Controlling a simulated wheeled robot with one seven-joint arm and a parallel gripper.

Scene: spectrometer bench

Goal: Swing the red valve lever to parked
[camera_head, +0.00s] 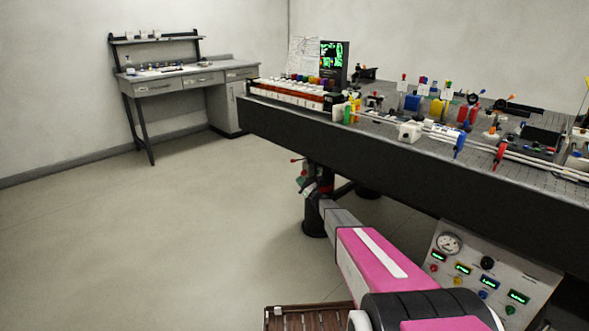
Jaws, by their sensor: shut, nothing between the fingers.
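A red lever (499,155) hangs down, slightly tilted, at the front edge of the optical bench, by the white pipes (535,165). It looks like the valve lever, and nothing touches it. A similar blue lever (459,146) hangs to its left. My pink arm reaches up from the bottom of the picture, and its grey far part points under the bench's left half, well left of and below the red lever. No mark for the parked position can be read.
The dark front side of the bench (400,165) is a long edge. Many small parts crowd its top. A control panel (490,275) with a gauge stands below on the right. A dark bench leg (315,225) is by my arm. Floor on the left is clear, before a side desk (185,80).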

